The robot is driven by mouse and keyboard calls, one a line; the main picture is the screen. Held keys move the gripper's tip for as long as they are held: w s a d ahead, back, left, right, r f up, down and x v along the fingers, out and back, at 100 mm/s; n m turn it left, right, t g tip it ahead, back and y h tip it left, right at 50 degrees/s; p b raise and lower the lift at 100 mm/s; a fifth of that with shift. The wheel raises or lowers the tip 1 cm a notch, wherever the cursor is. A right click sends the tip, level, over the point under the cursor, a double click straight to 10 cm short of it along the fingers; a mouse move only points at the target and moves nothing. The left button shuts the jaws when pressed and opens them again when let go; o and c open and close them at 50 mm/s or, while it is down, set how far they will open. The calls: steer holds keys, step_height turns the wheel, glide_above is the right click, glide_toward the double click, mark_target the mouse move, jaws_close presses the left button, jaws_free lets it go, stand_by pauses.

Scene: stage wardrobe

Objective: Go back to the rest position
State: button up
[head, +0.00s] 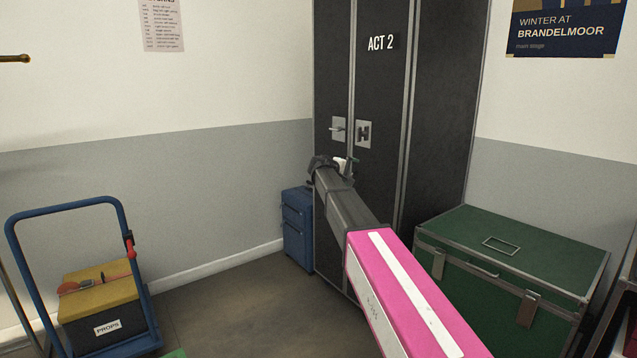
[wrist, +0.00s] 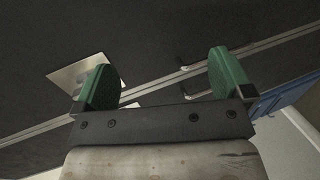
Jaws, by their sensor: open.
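My gripper (wrist: 162,82) is open in the wrist view, its two green fingertips wide apart with nothing between them. In the head view my gripper (head: 350,163) is small at the end of my outstretched arm, in front of the tall black wardrobe case (head: 440,110) marked ACT 2. The case's two doors look shut. A metal latch plate (head: 364,134) and a handle plate (head: 338,130) sit just above my gripper in the picture. A latch plate (wrist: 82,82) also shows behind the left fingertip in the wrist view. I cannot tell whether my gripper touches the case.
A blue suitcase (head: 297,228) stands left of the black case, close to my arm. A green trunk (head: 510,265) stands to the right. A blue hand truck (head: 70,210) carries a yellow-lidded props box (head: 100,310) at the left. Some floor (head: 225,310) between is clear.

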steer(key=s+d+f+m+g+y, duration=0.1)
steer(key=s+d+f+g+y, duration=0.2)
steer(key=s+f, duration=0.95)
steer(key=s+d+f+m+g+y, duration=0.2)
steer(key=s+d+f+y, duration=0.1)
steer(key=s+f, duration=0.9)
steer(key=s+f+m+g+y, duration=0.1)
steer(key=s+f+y, duration=0.1)
steer(key=s+f, duration=0.2)
steer(key=s+a+f+m+g+y, duration=0.1)
steer(key=s+f+y, duration=0.1)
steer(key=s, duration=0.7)
steer(key=s+a+f+m+g+y, duration=0.1)
steer(key=s+f+y, duration=0.1)
steer(key=s+f, duration=0.3)
steer(key=s, duration=0.2)
steer(key=shift+s+f, duration=0.3)
steer(key=shift+f, duration=0.05)
